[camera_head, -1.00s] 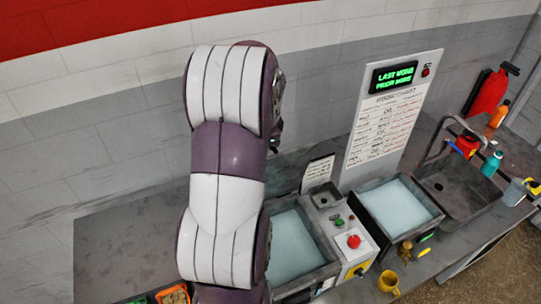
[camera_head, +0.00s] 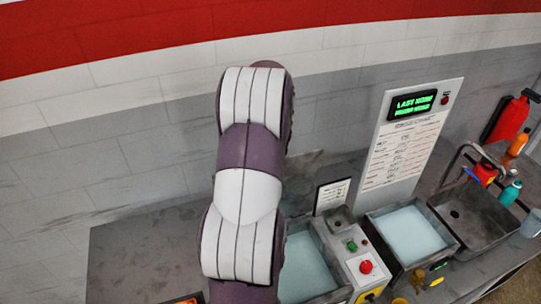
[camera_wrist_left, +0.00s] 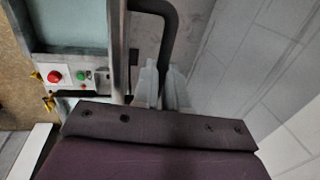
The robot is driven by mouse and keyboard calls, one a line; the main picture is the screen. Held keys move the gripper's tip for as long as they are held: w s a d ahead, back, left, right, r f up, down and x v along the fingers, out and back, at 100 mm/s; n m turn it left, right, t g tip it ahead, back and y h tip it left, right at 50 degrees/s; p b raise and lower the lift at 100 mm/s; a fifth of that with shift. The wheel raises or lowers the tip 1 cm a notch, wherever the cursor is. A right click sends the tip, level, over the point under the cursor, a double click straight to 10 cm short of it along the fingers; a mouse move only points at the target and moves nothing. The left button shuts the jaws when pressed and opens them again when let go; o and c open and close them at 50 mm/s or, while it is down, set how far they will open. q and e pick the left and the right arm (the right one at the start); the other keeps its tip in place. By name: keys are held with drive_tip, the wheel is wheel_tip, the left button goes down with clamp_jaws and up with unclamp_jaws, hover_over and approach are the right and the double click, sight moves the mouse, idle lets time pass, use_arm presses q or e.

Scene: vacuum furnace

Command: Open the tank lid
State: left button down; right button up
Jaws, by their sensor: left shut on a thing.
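The left tank (camera_head: 300,268) shows pale liquid, partly covered by my left arm in the head view. It also shows in the left wrist view (camera_wrist_left: 80,22). A grey panel, which looks like the tank lid (camera_head: 304,170), stands raised behind this tank, mostly hidden by my arm. In the left wrist view the lid (camera_wrist_left: 118,50) appears nearly edge-on, with a dark curved handle (camera_wrist_left: 170,22). My left gripper (camera_wrist_left: 162,75) is shut on this handle. In the head view the left gripper is hidden behind my arm. My right gripper is not in view.
A control panel with a red button (camera_head: 365,267) sits right of the tank. A second open tank (camera_head: 408,235) and a sink (camera_head: 470,215) stand further right. A small sign (camera_head: 332,196) and a tall chart board (camera_head: 408,145) stand behind. The wall (camera_head: 90,150) is close behind.

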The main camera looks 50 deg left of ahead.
use_arm(q)
drive_tip(key=c, duration=1.2)
unclamp_jaws()
drive_tip(key=shift+s+f, duration=0.1)
drive_tip(key=shift+f, duration=0.05)
drive_tip(key=shift+o, duration=0.2)
drive_tip(key=shift+a, duration=0.1)
wheel_tip(320, 180, up, 8)
drive_tip(key=d, duration=0.1)
drive_tip(key=shift+s+d+f, duration=0.15)
drive_tip(key=shift+s+f, duration=0.1)
